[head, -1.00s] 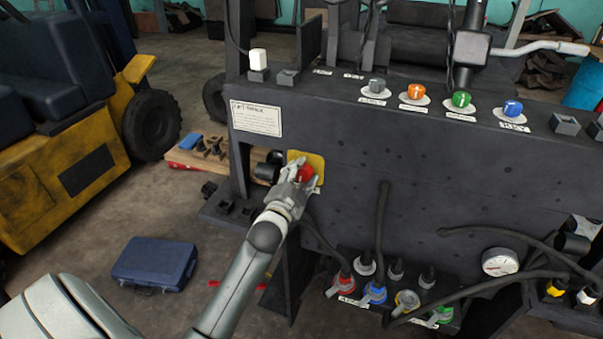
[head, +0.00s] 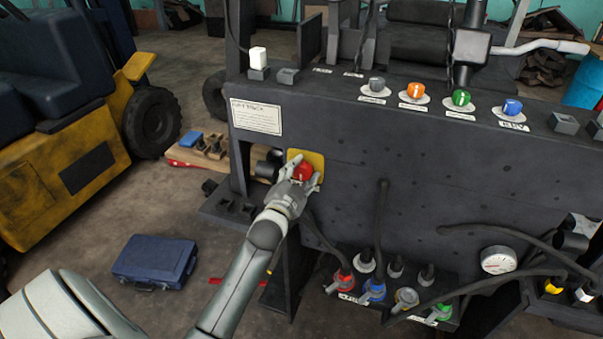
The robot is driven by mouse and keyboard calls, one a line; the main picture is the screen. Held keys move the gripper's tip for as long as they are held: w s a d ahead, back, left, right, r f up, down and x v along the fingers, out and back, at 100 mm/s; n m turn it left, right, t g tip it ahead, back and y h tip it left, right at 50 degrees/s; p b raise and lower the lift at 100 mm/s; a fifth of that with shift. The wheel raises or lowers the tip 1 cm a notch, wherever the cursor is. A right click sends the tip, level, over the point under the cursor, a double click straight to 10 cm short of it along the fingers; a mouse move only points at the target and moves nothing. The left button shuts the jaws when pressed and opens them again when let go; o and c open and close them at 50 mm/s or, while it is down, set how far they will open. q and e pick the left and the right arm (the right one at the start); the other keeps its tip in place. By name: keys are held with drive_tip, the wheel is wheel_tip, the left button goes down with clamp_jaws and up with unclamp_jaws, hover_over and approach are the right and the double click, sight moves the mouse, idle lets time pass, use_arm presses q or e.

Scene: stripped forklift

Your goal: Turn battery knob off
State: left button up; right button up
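The red battery knob (head: 302,171) sits on a yellow plate (head: 315,159) on the left part of the dark panel's front face. My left gripper (head: 303,181) reaches up to it from below, with its fingers spread on both sides of the knob. The fingers are around the knob; I cannot tell whether they press on it. The gripper hides the lower part of the knob and plate. My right gripper is not in view.
The dark panel (head: 400,190) carries grey, orange, green and blue (head: 512,107) knobs along its top. Coloured connectors with cables and a gauge (head: 498,260) are at the lower right. A blue case (head: 155,261) lies on the floor.

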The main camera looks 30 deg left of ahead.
use_arm(q)
drive_tip(key=o, duration=0.3)
drive_tip(key=v, duration=1.2)
drive_tip(key=shift+f, duration=0.15)
